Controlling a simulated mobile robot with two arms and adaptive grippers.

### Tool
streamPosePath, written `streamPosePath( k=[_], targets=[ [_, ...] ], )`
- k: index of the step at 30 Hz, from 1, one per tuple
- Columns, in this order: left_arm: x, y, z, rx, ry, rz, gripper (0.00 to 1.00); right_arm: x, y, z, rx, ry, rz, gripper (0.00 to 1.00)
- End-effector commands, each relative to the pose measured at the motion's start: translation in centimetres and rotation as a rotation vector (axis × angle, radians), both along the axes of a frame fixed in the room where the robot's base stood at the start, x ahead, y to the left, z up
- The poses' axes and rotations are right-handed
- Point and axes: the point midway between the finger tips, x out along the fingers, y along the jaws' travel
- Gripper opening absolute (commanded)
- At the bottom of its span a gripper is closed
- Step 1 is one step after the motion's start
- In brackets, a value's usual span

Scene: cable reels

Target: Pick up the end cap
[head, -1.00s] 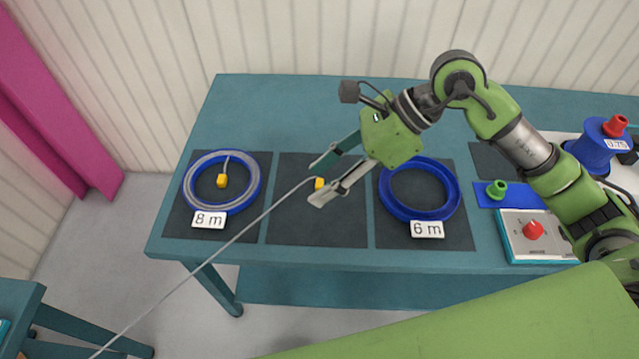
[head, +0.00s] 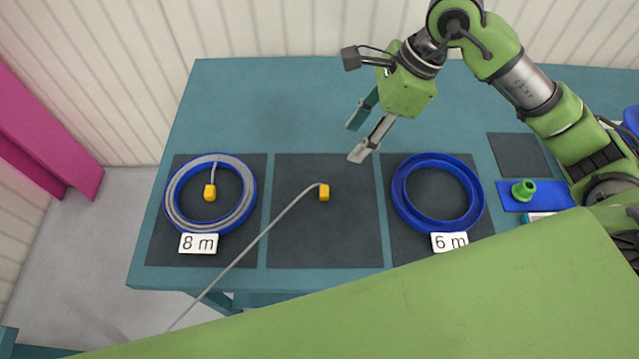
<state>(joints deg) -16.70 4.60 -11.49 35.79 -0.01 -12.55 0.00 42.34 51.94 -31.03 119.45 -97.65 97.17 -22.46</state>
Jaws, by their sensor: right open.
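A yellow end cap (head: 324,192) sits on the end of a grey cable (head: 248,247), on the middle dark mat (head: 325,240). My right gripper (head: 357,137) is open and empty, up and to the right of this cap and apart from it. A second yellow cap (head: 209,192) is on a cable end inside the blue ring with grey cable (head: 172,212) marked 8 m. My left gripper is not in view.
An empty blue ring (head: 400,204) marked 6 m lies on the right mat. A green piece (head: 523,190) stands on a blue plate (head: 550,200) further right. The back of the teal table (head: 260,105) is clear. The grey cable runs off the front edge.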

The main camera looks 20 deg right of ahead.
Motion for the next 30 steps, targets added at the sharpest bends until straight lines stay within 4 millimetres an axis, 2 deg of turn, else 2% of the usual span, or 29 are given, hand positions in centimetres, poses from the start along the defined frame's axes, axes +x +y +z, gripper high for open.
streamPosePath(
  k=[1,3,9,13,19,27,30],
  targets=[
    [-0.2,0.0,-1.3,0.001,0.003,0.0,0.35,0.0,0.0,-1.3,0.0,0.0,0.0,0.43],
    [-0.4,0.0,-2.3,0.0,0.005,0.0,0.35,0.0,0.0,-2.3,0.0,0.0,0.0,0.43],
    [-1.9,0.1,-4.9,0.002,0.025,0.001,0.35,0.0,0.0,-4.8,0.001,0.0,0.0,0.43],
    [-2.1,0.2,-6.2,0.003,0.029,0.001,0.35,0.0,0.0,-6.0,0.001,0.0,0.0,0.43],
    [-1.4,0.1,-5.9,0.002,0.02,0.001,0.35,0.0,0.6,-7.4,0.002,0.006,0.001,0.43],
    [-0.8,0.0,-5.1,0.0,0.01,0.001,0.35,0.5,2.6,-12.1,0.004,0.006,0.0,0.43],
    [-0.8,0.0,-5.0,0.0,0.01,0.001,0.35,0.7,3.0,-13.3,0.002,0.003,0.002,0.43]
  ],
)
